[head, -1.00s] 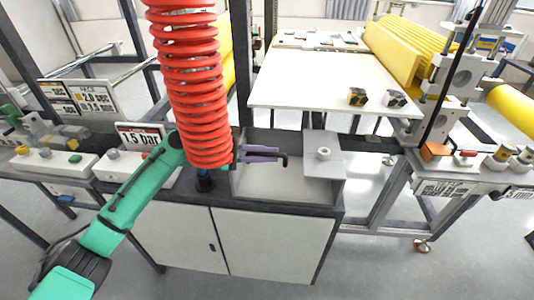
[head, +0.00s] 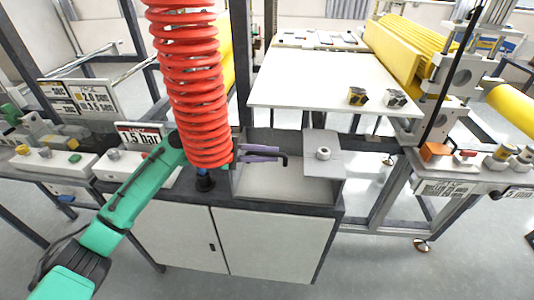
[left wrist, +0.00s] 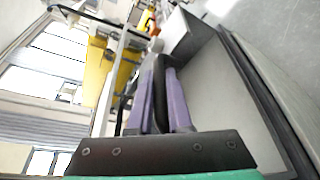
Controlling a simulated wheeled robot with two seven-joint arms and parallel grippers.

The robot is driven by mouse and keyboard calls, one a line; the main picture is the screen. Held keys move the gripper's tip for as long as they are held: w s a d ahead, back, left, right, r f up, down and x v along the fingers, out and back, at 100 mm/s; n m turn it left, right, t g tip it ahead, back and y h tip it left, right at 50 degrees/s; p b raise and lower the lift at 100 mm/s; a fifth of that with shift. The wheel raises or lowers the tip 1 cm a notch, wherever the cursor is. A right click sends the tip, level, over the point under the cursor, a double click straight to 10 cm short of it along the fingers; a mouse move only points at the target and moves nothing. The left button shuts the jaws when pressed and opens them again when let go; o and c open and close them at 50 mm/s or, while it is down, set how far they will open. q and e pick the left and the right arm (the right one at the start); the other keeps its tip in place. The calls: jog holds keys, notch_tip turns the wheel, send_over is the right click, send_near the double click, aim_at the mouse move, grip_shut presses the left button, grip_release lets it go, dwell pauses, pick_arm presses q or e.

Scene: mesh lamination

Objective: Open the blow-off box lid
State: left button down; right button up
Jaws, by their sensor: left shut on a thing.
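The grey blow-off box (head: 240,187) stands on a dark-topped cabinet, and its inside shows from above. A light grey plate (head: 334,167) with a white round knob (head: 323,153) lies over its right part; I cannot tell if this is the lid. My left gripper (head: 279,155), with purple fingers, reaches in from the left over the box. It is shut on a black bent piece (head: 286,161). In the left wrist view, the black piece (left wrist: 159,75) sits between the purple fingers (left wrist: 160,100), beside the box's pale inside (left wrist: 215,85). My right gripper is out of view.
A red coiled hose (head: 190,80) hangs over my left forearm, close to the box's left side. A pressure sign (head: 140,137) stands at the left.

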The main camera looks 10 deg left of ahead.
pick_arm(q)
jog(key=shift+r, duration=0.1)
dwell(0.5)
jog(key=shift+n+g+y, duration=0.3)
jog(key=shift+n+g, duration=0.2)
jog(key=shift+n, duration=0.4)
jog(key=r+p, duration=0.2)
jog(key=p, duration=0.1)
jog(key=w+r+p, duration=0.1)
jog(key=r+p, duration=0.2)
jog(key=p, duration=0.1)
jog(key=shift+w+p, duration=0.2)
jog(key=shift+p, duration=0.1)
jog(key=w+r+n+g+p, duration=0.1)
jog(key=w+r+n+p, duration=0.1)
jog(key=w+r, duration=0.2)
jog(key=shift+w+r+p, duration=0.2)
jog(key=shift+r+p, duration=0.15)
jog(key=shift+r, duration=0.1)
jog(key=c, duration=1.1)
grip_release()
